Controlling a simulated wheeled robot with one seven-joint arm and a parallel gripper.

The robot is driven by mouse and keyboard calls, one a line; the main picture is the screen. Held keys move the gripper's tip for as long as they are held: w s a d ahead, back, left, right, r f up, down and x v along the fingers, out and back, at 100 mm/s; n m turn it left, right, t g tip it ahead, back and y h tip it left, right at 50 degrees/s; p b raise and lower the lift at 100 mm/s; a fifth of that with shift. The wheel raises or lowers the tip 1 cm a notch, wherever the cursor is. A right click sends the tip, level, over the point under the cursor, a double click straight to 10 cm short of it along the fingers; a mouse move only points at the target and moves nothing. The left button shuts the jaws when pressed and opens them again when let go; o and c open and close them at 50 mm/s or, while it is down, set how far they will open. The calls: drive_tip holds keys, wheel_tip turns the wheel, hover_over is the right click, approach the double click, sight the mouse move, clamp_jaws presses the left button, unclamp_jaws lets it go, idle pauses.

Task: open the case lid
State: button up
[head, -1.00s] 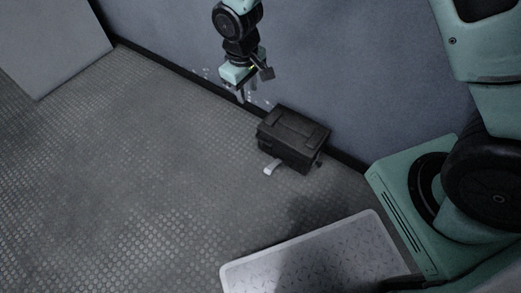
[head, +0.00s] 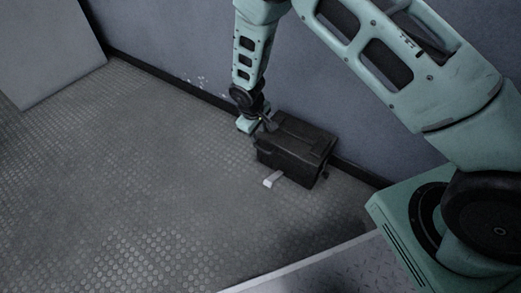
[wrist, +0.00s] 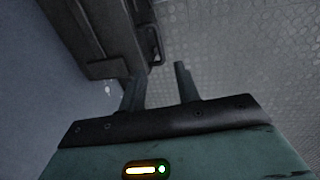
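The case (head: 296,150) is a dark box on the floor against the wall, and its lid (head: 303,132) looks closed. It also shows at the upper left of the wrist view (wrist: 92,32), with a dark handle (wrist: 155,45) on its side. My gripper (wrist: 158,74) is open, its two fingers apart with nothing seen between them. The left finger is close to the case's edge below the handle; I cannot tell whether they touch. In the head view my gripper (head: 247,126) is at the case's left end, its fingertips hidden.
A pale tab (head: 273,180) sticks out at the case's front near the floor. The wall (head: 160,40) is right behind the case. A grey panel (head: 45,50) stands at the far left. The patterned floor (head: 130,190) in front and left is clear.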

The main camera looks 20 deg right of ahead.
sight(261, 149)
drive_tip(key=f+b, duration=0.1)
drive_tip(key=f, duration=0.2)
drive_tip(key=d+f+b, duration=0.1)
drive_tip(key=f+b, duration=0.1)
drive_tip(key=f, duration=0.1)
drive_tip(key=w+f+b, duration=0.1)
drive_tip(key=f, duration=0.2)
drive_tip(key=shift+d+f, duration=0.3)
drive_tip(key=shift+f, duration=0.1)
clamp_jaws()
